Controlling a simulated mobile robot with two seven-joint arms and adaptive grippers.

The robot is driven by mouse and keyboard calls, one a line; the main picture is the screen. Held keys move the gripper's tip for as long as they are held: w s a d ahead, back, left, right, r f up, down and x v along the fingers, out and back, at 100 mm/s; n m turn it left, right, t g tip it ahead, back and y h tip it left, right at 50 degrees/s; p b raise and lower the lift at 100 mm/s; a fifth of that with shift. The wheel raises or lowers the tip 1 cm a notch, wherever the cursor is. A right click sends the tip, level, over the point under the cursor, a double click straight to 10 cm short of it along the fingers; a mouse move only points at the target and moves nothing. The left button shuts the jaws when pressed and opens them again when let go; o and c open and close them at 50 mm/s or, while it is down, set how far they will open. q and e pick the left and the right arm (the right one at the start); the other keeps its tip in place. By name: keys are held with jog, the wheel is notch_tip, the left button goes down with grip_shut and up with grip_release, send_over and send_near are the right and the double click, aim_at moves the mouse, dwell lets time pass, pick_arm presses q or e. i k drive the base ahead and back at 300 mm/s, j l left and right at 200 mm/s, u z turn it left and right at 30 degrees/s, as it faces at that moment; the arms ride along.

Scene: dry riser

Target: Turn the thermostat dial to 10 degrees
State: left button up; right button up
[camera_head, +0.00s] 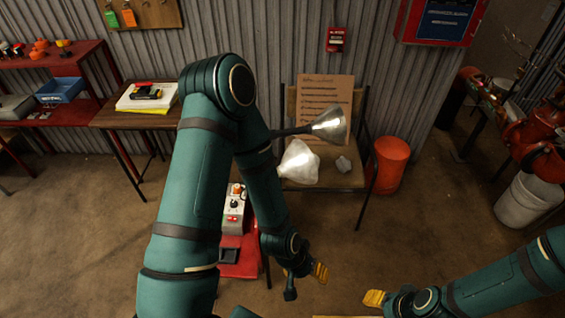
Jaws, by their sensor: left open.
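A pale box with a dark round dial (234,204) and orange and red parts stands on a red stand (240,268), left of the picture's middle. It is probably the thermostat, but its scale is too small to read. My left arm partly hides the box and stand. My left gripper (305,278) is open, below and to the right of the box, apart from the dial, with nothing seen between its fingers. My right gripper (378,298) shows a yellow fingertip at the bottom edge; whether it is open cannot be told.
A wooden chair-like stand (325,178) holds a paper sheet, a lamp (328,125) and pale lumps. A red bin (390,163) stands beside it. A wooden table (110,113) and red bench are at left. Red pipework (540,135) and a white bucket (527,200) are at right.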

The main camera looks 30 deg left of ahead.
aim_at(234, 204)
jog(key=u, duration=1.5)
